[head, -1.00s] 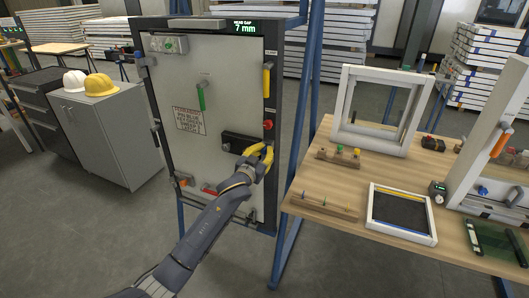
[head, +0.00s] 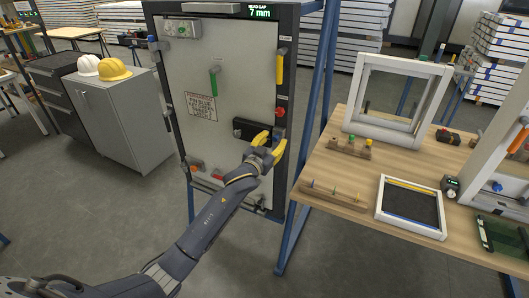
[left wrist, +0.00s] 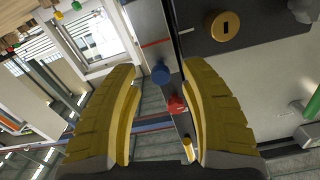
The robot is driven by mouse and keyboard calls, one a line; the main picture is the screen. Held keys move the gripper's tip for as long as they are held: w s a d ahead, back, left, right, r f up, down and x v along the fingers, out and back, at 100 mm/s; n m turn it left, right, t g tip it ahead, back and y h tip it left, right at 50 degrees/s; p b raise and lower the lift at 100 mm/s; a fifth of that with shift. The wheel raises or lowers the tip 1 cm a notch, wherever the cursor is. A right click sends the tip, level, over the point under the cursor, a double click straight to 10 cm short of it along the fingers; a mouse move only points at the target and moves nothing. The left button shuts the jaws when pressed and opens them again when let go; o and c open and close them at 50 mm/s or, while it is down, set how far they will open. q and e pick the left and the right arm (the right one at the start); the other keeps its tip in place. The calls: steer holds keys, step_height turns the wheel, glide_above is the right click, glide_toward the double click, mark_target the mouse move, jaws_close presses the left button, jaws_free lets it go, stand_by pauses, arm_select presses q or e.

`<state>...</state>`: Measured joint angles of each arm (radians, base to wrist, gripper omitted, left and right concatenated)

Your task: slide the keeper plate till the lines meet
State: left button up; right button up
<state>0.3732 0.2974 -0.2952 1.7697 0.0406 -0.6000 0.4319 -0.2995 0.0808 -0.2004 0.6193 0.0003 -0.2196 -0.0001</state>
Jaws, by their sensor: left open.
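The pale door panel (head: 235,90) stands in a dark frame. A black lock case (head: 250,129) is on its right edge; the left wrist view shows its brass keyhole disc (left wrist: 225,26) and a white line. Beside it, across a dark gap, a grey metal strip (left wrist: 147,18), seemingly the keeper plate, carries a red line and a blue knob (left wrist: 161,74). The red and white lines look offset, though the angle is oblique. My left gripper (head: 272,143) is open, its yellow fingers on either side of the blue knob in the wrist view (left wrist: 160,72). Contact cannot be told. My right gripper is out of view.
A red knob (head: 280,111) and yellow handle (head: 280,67) sit above on the frame. The display (head: 262,12) reads 7 mm. A green handle (head: 213,83) is on the door. A wooden bench (head: 330,175) with frames and pegs stands close right.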

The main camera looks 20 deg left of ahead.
arm_select(q)
steer(key=s+a, duration=0.1)
steer(key=s, duration=0.8)
steer(key=shift+s+a, duration=0.15)
steer(key=shift+s, duration=0.2)
steer(key=shift+o, duration=0.3)
steer(key=s, duration=0.5)
steer(key=shift+s+a+f, duration=0.1)
steer(key=shift+a, duration=0.2)
steer(key=shift+c, duration=0.3)
steer(key=w, duration=0.5)
steer(key=w+d, duration=0.1)
steer(key=w, duration=0.5)
steer(key=w+d, duration=0.1)
steer(key=w, duration=0.4)
steer(key=shift+w, duration=0.4)
jaws_close()
